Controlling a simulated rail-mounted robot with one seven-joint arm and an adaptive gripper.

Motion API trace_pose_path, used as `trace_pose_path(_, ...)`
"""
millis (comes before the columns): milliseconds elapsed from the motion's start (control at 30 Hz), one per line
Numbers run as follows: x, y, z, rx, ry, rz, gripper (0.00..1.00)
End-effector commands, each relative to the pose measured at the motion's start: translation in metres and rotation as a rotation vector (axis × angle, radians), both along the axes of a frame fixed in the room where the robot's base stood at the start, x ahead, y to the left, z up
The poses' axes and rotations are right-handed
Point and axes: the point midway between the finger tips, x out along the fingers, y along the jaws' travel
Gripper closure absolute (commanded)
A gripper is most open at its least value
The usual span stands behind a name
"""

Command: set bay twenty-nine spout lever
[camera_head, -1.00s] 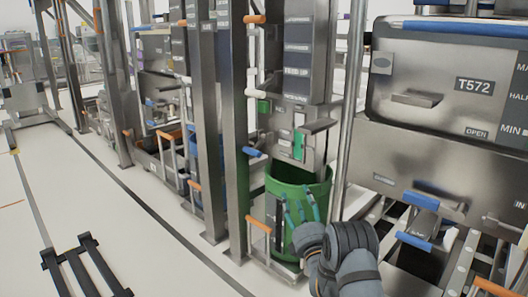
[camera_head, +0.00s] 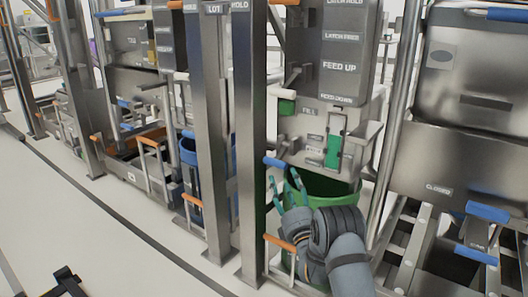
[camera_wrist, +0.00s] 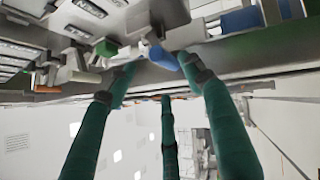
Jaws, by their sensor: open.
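A blue-tipped lever (camera_head: 279,163) sticks out to the left from the lower part of the grey bay unit (camera_head: 305,140). A green-tipped handle (camera_head: 286,107) is above it. No bay number is readable, so I cannot tell which one is the spout lever. My gripper (camera_head: 287,190) is open, its teal fingers pointing up just below the blue-tipped lever. In the wrist view the blue tip (camera_wrist: 163,57) shows between the two upper fingertips of my gripper (camera_wrist: 158,75). Contact cannot be told. The green handle (camera_wrist: 105,47) is to the left there.
A green bin (camera_head: 325,186) stands below the unit, partly hidden by my arm. Steel posts (camera_head: 249,150) rise close on the left. An orange-tipped handle (camera_head: 279,242) is low beside the bin. A steel cabinet (camera_head: 455,140) stands at right. The floor (camera_head: 100,225) at left is open.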

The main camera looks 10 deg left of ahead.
Motion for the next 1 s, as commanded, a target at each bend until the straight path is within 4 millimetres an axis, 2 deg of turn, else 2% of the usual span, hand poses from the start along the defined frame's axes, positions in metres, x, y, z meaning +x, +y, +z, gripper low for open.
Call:
trace_pose_path(233,0.014,0.003,0.005,0.003,-0.002,-0.003,0.48)
trace_pose_path(500,0.054,0.02,0.02,0.002,-0.004,-0.001,0.48)
trace_pose_path(700,0.077,0.03,0.028,0.001,-0.002,-0.001,0.48)
trace_pose_path(1000,0.09,0.035,0.034,0.0,0.001,-0.001,0.48)
